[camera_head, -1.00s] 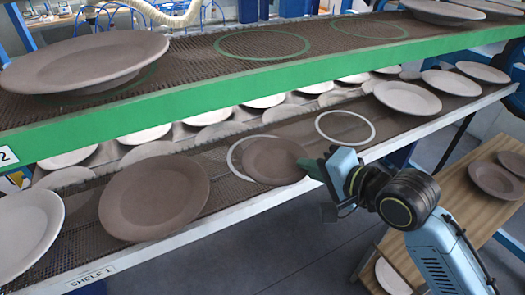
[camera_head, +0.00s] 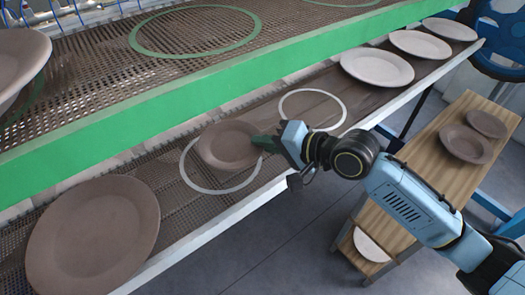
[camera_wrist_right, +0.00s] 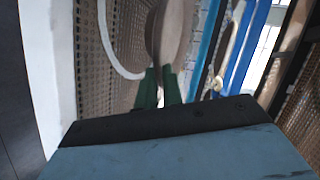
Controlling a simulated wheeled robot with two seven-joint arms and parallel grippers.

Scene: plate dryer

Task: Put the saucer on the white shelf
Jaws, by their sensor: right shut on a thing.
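The saucer (camera_head: 227,147) is a small brown dish over the lower, white-edged shelf (camera_head: 225,222). It overlaps the upper part of a white ring marked on that shelf (camera_head: 193,183); the ring shows on its left, below and right. I cannot tell whether the saucer touches the mesh. My right gripper (camera_head: 265,142) is shut on the saucer's right rim. In the right wrist view its green fingers (camera_wrist_right: 158,88) pinch the saucer (camera_wrist_right: 172,35), seen nearly edge-on. My left gripper is not in view.
A large brown plate (camera_head: 92,238) lies to the left on the lower shelf. A second white ring (camera_head: 339,104) to the right is empty. Pale plates (camera_head: 377,68) stand farther right. The green-edged shelf (camera_head: 170,130) runs above. A wooden table (camera_head: 425,165) holds two brown dishes.

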